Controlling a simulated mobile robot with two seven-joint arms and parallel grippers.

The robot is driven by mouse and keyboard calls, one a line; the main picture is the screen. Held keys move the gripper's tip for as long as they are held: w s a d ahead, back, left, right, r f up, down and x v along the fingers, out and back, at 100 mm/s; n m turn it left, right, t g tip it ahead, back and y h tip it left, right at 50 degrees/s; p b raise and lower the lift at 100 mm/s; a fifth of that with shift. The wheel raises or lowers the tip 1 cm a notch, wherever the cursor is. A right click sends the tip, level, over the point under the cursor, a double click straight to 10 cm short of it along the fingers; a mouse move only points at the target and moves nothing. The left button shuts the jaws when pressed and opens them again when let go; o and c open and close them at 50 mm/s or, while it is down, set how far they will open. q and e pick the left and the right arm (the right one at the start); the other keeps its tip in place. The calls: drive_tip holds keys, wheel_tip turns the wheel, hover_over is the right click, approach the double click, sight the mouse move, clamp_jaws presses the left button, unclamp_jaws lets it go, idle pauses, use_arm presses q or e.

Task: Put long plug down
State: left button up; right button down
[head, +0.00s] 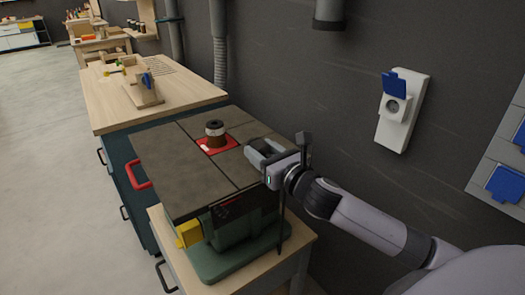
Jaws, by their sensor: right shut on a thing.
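My right gripper (257,160) reaches in from the right and is just above the right side of the grey machine table (177,177). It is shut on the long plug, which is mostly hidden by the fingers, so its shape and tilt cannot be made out. A thin dark upright line shows below the gripper, and I cannot tell whether it belongs to the plug. My left gripper is not in view.
A dark and brown spindle (215,134) stands on a red insert (229,143) in the machine table. A wooden workbench (190,95) with a wooden fixture (146,95) stands behind. A wall socket (402,110) with a blue lid is at right. The table's front left is clear.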

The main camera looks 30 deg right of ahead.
drive_tip(key=shift+f, duration=0.4)
drive_tip(key=c, duration=0.5)
unclamp_jaws()
